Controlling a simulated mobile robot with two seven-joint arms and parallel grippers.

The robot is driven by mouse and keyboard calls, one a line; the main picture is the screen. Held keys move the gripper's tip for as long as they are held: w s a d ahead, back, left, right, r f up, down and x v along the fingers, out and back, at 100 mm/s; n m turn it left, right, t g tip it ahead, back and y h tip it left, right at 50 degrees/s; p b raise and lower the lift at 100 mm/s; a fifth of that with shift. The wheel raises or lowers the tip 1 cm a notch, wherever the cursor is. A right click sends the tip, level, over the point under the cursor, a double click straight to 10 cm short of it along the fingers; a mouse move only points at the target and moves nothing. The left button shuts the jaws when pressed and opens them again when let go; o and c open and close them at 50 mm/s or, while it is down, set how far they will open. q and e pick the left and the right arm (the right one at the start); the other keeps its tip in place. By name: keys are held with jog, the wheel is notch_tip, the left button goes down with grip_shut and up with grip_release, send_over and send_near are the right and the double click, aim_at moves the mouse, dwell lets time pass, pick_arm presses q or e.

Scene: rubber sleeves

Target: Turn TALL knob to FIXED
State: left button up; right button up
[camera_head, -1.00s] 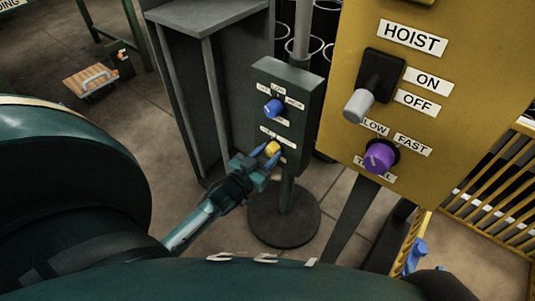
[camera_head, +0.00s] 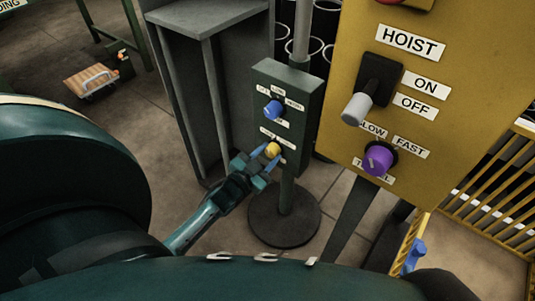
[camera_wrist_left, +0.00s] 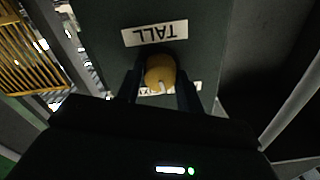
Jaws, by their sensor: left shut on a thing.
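The TALL knob is a yellow knob (camera_head: 273,149), low on a dark green box (camera_head: 302,125) on a post. It also shows in the left wrist view (camera_wrist_left: 160,70), with a pale mark on its lower side there. The TALL label (camera_wrist_left: 154,33) appears upside down beyond it. A label on the opposite side is mostly hidden by the knob and fingers, so I cannot read it in full. My left gripper (camera_head: 266,160) is shut on the yellow knob, one finger on each side. My right gripper is not in view.
A blue knob (camera_head: 273,109) sits above on the same box. A yellow HOIST panel (camera_head: 450,65) at the right carries a grey-handled switch (camera_head: 358,107) and a purple knob (camera_head: 378,159). A grey cabinet (camera_head: 185,90) stands left of the box.

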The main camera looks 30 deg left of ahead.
pick_arm(q)
jog(key=m, duration=0.3)
jog(key=shift+m, duration=0.3)
jog(key=m, duration=0.3)
jog(key=shift+m, duration=0.7)
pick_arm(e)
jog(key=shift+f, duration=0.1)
pick_arm(q)
jog(key=o, duration=1)
jog(key=s, duration=0.4)
jog(key=s+p, duration=0.1)
jog(key=s, duration=0.3)
jog(key=s+a+p, duration=0.1)
jog(key=s, duration=0.4)
jog(key=shift+s, duration=0.1)
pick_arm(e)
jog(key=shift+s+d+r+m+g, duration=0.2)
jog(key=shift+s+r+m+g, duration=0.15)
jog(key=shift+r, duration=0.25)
